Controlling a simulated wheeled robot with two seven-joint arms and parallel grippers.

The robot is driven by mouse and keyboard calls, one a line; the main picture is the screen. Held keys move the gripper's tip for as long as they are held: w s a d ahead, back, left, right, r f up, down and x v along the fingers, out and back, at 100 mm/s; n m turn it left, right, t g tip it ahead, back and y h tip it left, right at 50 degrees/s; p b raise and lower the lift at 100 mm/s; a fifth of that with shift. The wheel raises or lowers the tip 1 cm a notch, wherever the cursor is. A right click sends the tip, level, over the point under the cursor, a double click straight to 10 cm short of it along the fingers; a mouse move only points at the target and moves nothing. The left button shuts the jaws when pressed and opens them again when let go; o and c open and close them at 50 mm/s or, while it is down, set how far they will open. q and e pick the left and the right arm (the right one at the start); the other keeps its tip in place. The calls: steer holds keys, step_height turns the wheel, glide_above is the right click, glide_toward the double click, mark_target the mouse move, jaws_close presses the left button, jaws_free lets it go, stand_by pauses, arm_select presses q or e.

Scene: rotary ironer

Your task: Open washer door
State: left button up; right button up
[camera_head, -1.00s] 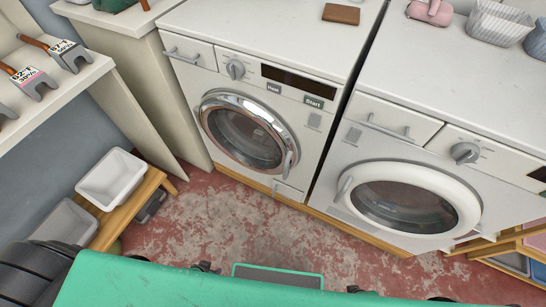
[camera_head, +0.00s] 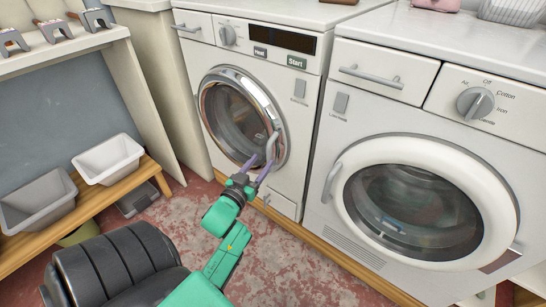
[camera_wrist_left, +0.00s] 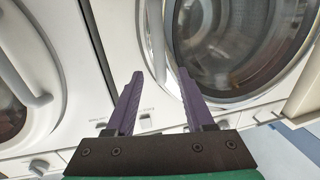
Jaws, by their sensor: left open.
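A white front-loading machine with a chrome-ringed round door (camera_head: 238,122) stands left of centre in the head view. Its door looks shut, with a grey curved handle (camera_head: 273,146) on the right side of the ring. My left gripper (camera_head: 259,164) has purple fingers, spread apart, at the handle's lower end. In the left wrist view the open left gripper (camera_wrist_left: 160,74) points toward the chrome door (camera_wrist_left: 236,45), with a pale curved bar between the fingers. I cannot tell if they touch it. My right gripper is not in view.
A second white machine with a white-ringed door (camera_head: 420,205), also shut, stands close on the right. A low wooden bench (camera_head: 95,209) with a white bin (camera_head: 110,160) and a grey bin (camera_head: 38,203) is at the left. Red, worn floor (camera_head: 290,265) lies clear in front.

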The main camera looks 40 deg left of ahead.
mark_target(268, 154)
arm_select(q)
steer(key=b+x, duration=0.1)
steer(key=x, duration=0.4)
steer(key=shift+w+a+f, duration=0.1)
steer(key=shift+w+f, duration=0.05)
steer(key=shift+w, duration=0.4)
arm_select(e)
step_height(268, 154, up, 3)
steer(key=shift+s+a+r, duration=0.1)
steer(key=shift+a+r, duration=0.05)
arm_select(q)
steer(key=shift+c, duration=0.3)
jaws_close()
